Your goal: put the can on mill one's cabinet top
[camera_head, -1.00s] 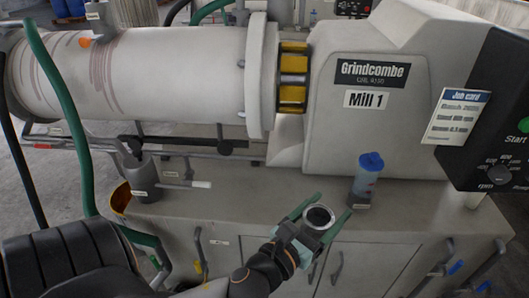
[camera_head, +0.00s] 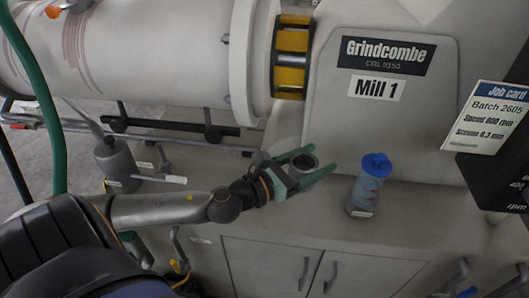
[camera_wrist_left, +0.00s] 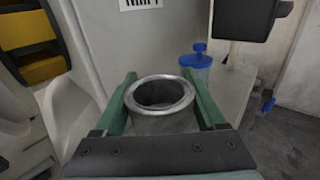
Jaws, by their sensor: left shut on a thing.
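My left gripper (camera_head: 312,164) is shut on a small grey open-topped can (camera_head: 303,165), with a green finger on each side of it. In the left wrist view the can (camera_wrist_left: 160,113) stands upright between the fingers, its round rim and dark inside showing. The can is over the cabinet top (camera_head: 280,207) in front of the housing marked Mill 1 (camera_head: 385,100). I cannot tell whether its base touches the top. My right gripper is not in view.
A blue-lidded bottle (camera_head: 368,187) stands on the cabinet top close to the right of the gripper. A grey pot (camera_head: 117,163) with a handle is at the left. A job card (camera_head: 490,117) and dark control panel are at the right.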

